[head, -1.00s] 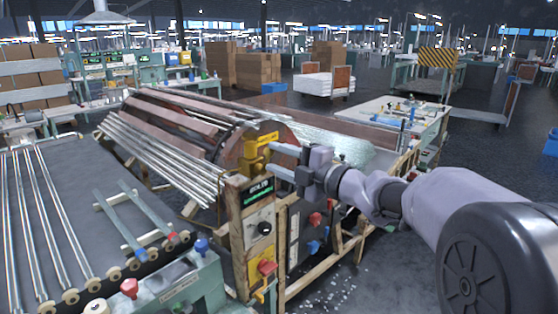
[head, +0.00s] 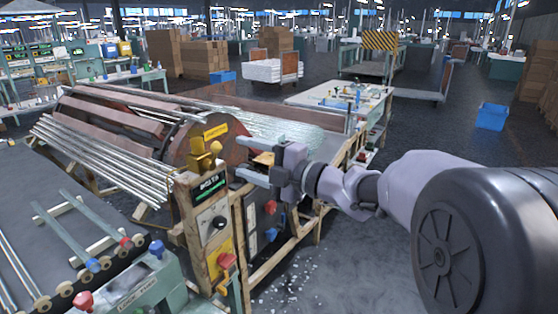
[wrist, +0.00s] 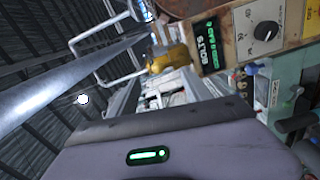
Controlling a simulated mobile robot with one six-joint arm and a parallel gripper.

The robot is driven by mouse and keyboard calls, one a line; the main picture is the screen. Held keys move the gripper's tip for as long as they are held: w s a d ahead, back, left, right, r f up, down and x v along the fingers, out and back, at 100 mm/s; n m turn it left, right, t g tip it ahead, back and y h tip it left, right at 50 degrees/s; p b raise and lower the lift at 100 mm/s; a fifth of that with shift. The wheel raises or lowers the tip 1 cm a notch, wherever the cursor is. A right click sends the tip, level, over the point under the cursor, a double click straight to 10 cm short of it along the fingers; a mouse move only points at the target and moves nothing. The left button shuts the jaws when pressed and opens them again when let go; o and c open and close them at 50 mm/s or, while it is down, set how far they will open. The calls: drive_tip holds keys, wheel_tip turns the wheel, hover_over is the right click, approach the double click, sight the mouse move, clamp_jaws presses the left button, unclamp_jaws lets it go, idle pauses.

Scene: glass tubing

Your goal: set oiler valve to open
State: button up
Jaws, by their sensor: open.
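A yellow fitting (head: 204,160) with a yellow label plate (head: 216,131) stands on top of the wooden control post. It looks like the oiler valve, but its label is too small to read and its handle setting cannot be told. It also shows in the wrist view (wrist: 170,59), above the middle. My gripper (head: 258,163) is to the right of the fitting, with its fingers pointing left at it. The jaws are apart and empty, and a gap separates them from the fitting.
The post carries a lit display (head: 211,186), a black knob (head: 219,222) and a red knob (head: 227,260) on a yellow plate. A drum machine with metal tubes (head: 110,160) lies behind. A bench with a blue knob (head: 157,248) stands at front left. Floor is clear at lower right.

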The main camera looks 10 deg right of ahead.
drive_tip(key=p+v, duration=0.2)
drive_tip(key=v, duration=0.9)
